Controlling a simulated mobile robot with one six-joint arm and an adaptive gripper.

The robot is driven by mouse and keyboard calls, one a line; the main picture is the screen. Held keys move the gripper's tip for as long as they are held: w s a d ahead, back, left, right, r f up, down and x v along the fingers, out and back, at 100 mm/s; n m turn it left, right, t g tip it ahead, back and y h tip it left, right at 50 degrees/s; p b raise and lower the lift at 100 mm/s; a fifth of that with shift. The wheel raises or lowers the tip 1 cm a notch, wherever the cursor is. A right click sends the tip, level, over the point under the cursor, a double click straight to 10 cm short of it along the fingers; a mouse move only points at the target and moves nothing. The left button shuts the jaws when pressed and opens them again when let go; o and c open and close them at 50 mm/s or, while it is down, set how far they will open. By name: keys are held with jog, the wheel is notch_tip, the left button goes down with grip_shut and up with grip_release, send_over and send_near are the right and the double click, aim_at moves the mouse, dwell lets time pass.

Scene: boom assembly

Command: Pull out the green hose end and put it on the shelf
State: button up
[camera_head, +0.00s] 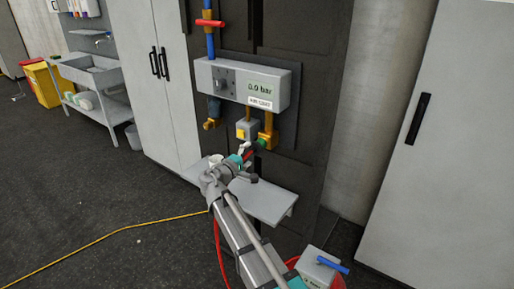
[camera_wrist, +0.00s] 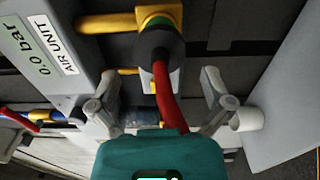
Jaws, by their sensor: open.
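The green hose end (camera_head: 262,143) sits at the lower end of the right brass fitting under the air unit. In the wrist view the hose end (camera_wrist: 158,45) shows as a dark collar with a green ring against the brass, and a red hose (camera_wrist: 170,105) runs from it. My gripper (camera_head: 247,162) is just below and in front of it. In the wrist view my gripper (camera_wrist: 158,85) is open, with one finger on each side of the red hose; neither finger visibly touches it. The grey shelf (camera_head: 268,206) is below the fitting, partly hidden by my arm.
The air unit (camera_head: 243,84) reads 0.0 bar. A grey block with a yellow face (camera_head: 241,130) and another brass outlet (camera_head: 210,124) hang left of the hose end. A red valve handle (camera_head: 210,23) is above.

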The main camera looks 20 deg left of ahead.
aim_at(252, 151)
jog(key=shift+x, duration=3.15)
jog(key=c, duration=1.2)
jog(key=shift+s, duration=0.15)
jog(key=shift+s+a, duration=0.2)
jog(key=shift+s, duration=0.3)
jog(key=shift+s+a, duration=0.1)
jog(key=shift+s, duration=0.3)
jog(key=shift+v, duration=0.75)
